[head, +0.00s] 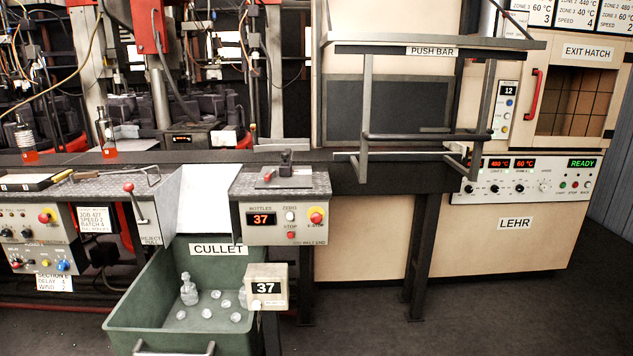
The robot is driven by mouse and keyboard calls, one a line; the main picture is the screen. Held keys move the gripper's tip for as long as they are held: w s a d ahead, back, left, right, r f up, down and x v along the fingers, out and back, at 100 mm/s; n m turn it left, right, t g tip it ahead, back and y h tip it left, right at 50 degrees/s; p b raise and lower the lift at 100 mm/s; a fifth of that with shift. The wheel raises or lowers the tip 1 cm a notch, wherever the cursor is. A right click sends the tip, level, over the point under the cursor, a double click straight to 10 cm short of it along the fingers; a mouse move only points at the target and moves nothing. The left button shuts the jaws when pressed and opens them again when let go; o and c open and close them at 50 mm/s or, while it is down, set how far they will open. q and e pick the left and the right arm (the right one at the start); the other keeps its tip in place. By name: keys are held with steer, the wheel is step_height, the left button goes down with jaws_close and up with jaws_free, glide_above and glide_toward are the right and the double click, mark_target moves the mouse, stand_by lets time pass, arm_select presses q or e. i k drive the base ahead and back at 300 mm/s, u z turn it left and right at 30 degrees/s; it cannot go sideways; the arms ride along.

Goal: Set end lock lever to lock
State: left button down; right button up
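No lever here carries a readable "end lock" label, so I cannot tell for sure which one it is. A small dark lever-like fitting (286,162) stands on the speckled top of the belt-end control box (283,208), with a bit of red at its base. Its lock or unlock marking is too small to read. The box shows "BOTTLES 37", a zero button, a stop button and a red emergency stop. A lever with a red knob (128,187) stands further left, beside the "REJECT PULL" chute. Neither of my grippers is in view.
A green cullet bin (128,316) with bottles and glass pieces stands below the box. A metal push-bar frame (366,105) stands right of it, before the cream lehr (362,235). The exit hatch (577,95) is at right. Dark floor is free at lower right.

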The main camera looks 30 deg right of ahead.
mark_target(270, 174)
steer(key=z, duration=1.35)
steer(key=i, duration=0.5)
